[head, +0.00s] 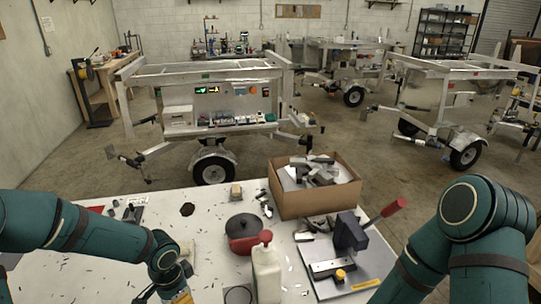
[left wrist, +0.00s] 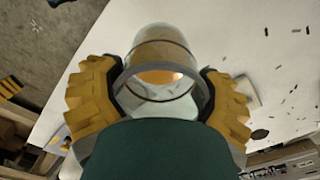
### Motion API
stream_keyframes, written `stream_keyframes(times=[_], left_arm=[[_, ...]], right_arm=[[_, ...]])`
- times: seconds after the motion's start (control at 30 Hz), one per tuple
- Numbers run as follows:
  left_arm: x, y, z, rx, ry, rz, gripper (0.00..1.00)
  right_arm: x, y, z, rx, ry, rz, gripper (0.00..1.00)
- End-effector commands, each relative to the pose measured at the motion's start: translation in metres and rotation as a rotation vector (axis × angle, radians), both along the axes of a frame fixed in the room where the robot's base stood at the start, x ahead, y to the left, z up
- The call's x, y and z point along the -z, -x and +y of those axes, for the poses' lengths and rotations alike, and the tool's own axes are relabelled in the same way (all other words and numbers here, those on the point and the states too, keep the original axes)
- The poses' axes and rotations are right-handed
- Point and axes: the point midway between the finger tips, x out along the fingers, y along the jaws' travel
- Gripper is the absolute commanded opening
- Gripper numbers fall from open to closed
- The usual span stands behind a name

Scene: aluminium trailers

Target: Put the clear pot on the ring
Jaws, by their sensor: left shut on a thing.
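The clear pot (left wrist: 162,52) is a see-through cylinder with a dark band, seen between the yellow fingers of my left gripper (left wrist: 158,92) in the left wrist view. The left gripper is shut on it. In the head view my left gripper (head: 178,292) is low at the front left of the white table, and the pot is hard to make out there. A thin dark ring (head: 238,295) lies on the table at the bottom edge, to the right of the left gripper and partly cut off. My right gripper is out of view; only the right arm shows.
A white bottle (head: 266,272) stands just right of the ring. Behind it are a red-and-black round object (head: 243,232) and a cardboard box (head: 315,203) of metal parts. A press with a red handle (head: 350,235) stands to the right. Small scraps litter the table (head: 215,210).

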Motion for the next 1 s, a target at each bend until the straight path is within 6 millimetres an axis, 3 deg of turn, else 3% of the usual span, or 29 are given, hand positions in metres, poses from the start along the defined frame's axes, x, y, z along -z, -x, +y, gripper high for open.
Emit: stream_keyframes(times=[0.03,0.2,0.5,1.0], left_arm=[[0.012,0.0,-0.008,-0.067,0.0,0.0,0.32],[0.031,0.001,-0.03,-0.321,0.0,0.001,0.32],[0.05,0.003,-0.054,-0.63,-0.002,0.0,0.32],[0.051,0.003,-0.058,-0.689,-0.002,-0.001,0.32]], right_arm=[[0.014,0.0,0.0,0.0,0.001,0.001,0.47],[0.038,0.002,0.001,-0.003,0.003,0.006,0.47],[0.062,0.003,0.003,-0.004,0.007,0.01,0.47],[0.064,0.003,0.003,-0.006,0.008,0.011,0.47]])
